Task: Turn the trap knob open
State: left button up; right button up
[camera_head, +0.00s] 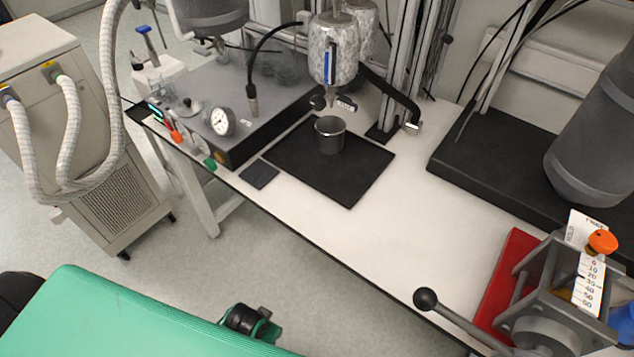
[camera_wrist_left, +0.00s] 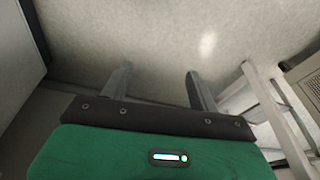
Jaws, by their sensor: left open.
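A foil-wrapped vessel (camera_head: 334,48) hangs at the back of the bench in the head view. Under it is a small dark knob (camera_head: 318,102), which looks like the trap knob, beside a small label (camera_head: 346,104). A metal cup (camera_head: 330,134) stands below on a black mat. How far the knob is turned is too small to tell. My left gripper (camera_wrist_left: 159,72) is open and empty over the floor in the left wrist view, apart from the bench things. Its fingers cannot be made out in the head view. My right gripper is not in view.
The black mat (camera_head: 358,178) lies on the white bench (camera_head: 390,235). A lever device with a black ball handle (camera_head: 425,299) is at front right. The bench between them is clear.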

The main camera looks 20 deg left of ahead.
aim_at(316, 105)
pick_arm(q)
jog(key=w+r+t+h+b, duration=0.1)
jog(key=w+r+t, duration=0.2)
jog(key=w+r, duration=0.4)
jog(key=w+r+t+h+b, duration=0.1)
jog(key=w+r+t, duration=0.2)
jog(key=w+r, duration=0.5)
jog(key=w+r+t+h, duration=0.1)
jog(key=w+r+t, duration=0.2)
jog(key=w+r, duration=0.5)
jog(key=shift+a+r+m+h+b, duration=0.1)
jog(key=shift+r+m+h+b, duration=0.1)
jog(key=shift+r, duration=0.65)
jog(key=shift+a+r+m+h+b, duration=0.1)
jog(key=shift+r+b, duration=0.1)
jog(key=shift+r, duration=0.65)
jog(key=w+a+r+t+h, duration=0.2)
jog(key=w+a+r+t, duration=0.25)
jog(key=w+r, duration=0.8)
jog(key=shift+t, duration=0.35)
jog(key=p+x, duration=0.1)
jog(key=x, duration=0.3)
jog(key=p+x, duration=0.1)
jog(key=x, duration=0.3)
jog(key=p+x, duration=0.1)
jog(key=x, duration=0.3)
jog(key=shift+w+d+r, duration=0.15)
jog(key=shift+w+d, duration=0.05)
jog(key=shift+d, duration=0.25)
jog(key=shift+c, duration=0.2)
